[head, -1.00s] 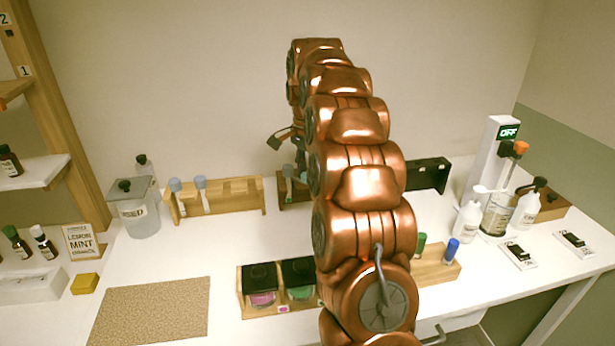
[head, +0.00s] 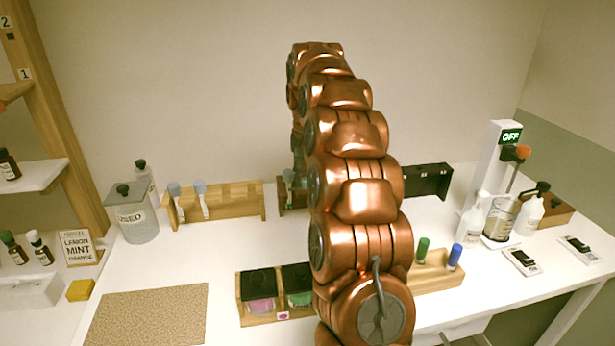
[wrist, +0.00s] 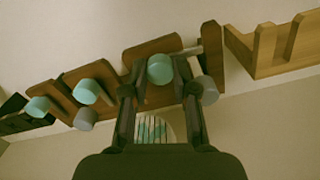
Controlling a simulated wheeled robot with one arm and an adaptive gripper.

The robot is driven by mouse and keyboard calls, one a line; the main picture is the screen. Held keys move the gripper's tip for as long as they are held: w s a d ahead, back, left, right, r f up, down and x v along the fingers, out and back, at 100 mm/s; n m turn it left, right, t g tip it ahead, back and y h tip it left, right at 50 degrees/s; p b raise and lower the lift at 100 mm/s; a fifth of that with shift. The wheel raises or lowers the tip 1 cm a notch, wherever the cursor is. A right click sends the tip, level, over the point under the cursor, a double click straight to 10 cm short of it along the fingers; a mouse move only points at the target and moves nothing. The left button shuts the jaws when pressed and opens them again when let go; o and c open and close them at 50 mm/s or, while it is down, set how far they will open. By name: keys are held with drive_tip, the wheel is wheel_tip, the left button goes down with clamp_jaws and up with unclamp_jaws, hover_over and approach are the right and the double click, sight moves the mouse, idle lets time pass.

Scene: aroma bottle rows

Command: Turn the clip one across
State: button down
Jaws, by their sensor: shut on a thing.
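In the wrist view my gripper (wrist: 159,72) has its two fingertips closed on a teal-ended round piece (wrist: 160,69), in front of a dark brown wooden rack (wrist: 150,50). More teal-ended pieces stand in this rack to the left, one of them here (wrist: 87,91). A grey round end (wrist: 204,90) is just right of the fingers. A round patch with teal and pale stripes (wrist: 152,130) shows between the fingers; I cannot tell what it is. In the head view my arm hides the gripper and most of the dark rack (head: 283,199). No clip can be told apart.
A light wooden rack (head: 236,199) with two blue-topped pieces stands left of the dark rack. A black rack (head: 430,180) is to the right. A jar holder (head: 243,308) and a holder with green and blue vials (head: 432,278) are nearer.

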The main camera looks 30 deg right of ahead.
drive_tip(key=shift+f+n, duration=0.1)
drive_tip(key=shift+n, duration=0.2)
drive_tip(key=shift+s, duration=0.1)
drive_tip(key=c, duration=0.9)
unclamp_jaws()
